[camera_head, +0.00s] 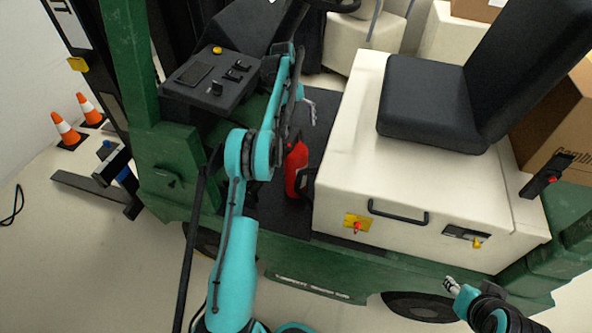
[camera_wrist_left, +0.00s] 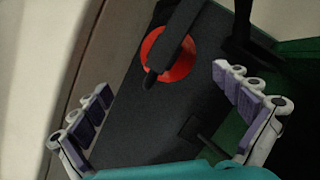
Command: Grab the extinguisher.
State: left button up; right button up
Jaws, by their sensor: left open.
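The red fire extinguisher (camera_head: 293,168) stands on the dark floor of the green forklift, just left of the cream seat base. My left arm hides part of it. In the left wrist view the extinguisher (camera_wrist_left: 181,68) shows from above as a red round body with a black handle across it. My left gripper (camera_head: 309,108) is open and empty above the extinguisher; its spread fingers in the left wrist view (camera_wrist_left: 162,82) are apart from it. My right gripper (camera_head: 451,286) is at the lower right, beside the forklift, and its jaws are too small to read.
The cream seat base (camera_head: 335,190) with a black seat (camera_head: 430,105) stands right of the extinguisher. A control panel (camera_head: 210,80) and green post (camera_head: 130,70) stand left. Traffic cones (camera_head: 66,129) and cardboard boxes (camera_head: 565,130) are farther off.

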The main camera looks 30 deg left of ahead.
aim_at(297, 160)
pick_arm(q)
jog(key=f, duration=0.1)
jog(key=a+f, duration=0.1)
jog(key=f, duration=0.1)
jog(key=shift+s+a+f+n, duration=0.15)
jog(key=shift+s+f+n, duration=0.05)
jog(key=shift+s+n, duration=0.1)
jog(key=b+x, duration=0.4)
jog(key=x, duration=0.3)
jog(key=shift+s+r, duration=0.1)
jog(key=shift+s, duration=0.1)
jog(key=shift+c, duration=0.3)
jog(key=shift+r, duration=0.1)
jog(key=c, duration=1.9)
jog(key=shift+r, duration=0.1)
